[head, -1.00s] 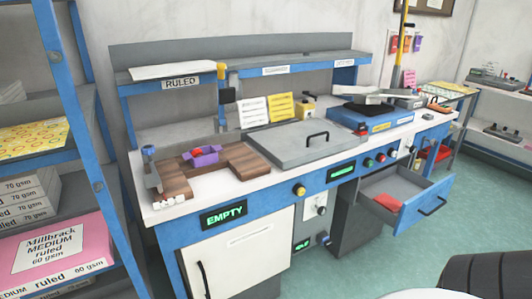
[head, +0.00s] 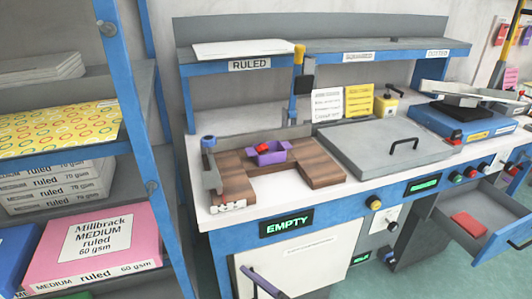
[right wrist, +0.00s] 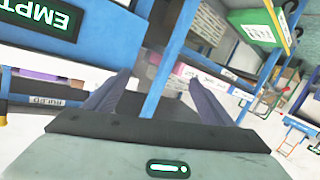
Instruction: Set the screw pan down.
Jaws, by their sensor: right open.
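A small purple pan (head: 267,154) with red contents sits on the brown wooden block (head: 238,182) on the bench in the head view. It looks upright, with nothing holding it. My right gripper (right wrist: 153,95) shows in the right wrist view with its two purple-grey fingers wide apart and nothing between them. A thin purple-grey bar at the bottom of the head view, in front of the white cabinet door, looks like one of these fingers, well below and apart from the pan. My left gripper is in neither current view.
A grey flat lid with a handle (head: 383,147) lies right of the block. An open drawer (head: 488,222) juts out at the right. A blue-framed shelf rack (head: 127,107) with a pink paper box (head: 92,245) stands close on the left. The bench's front strip is partly clear.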

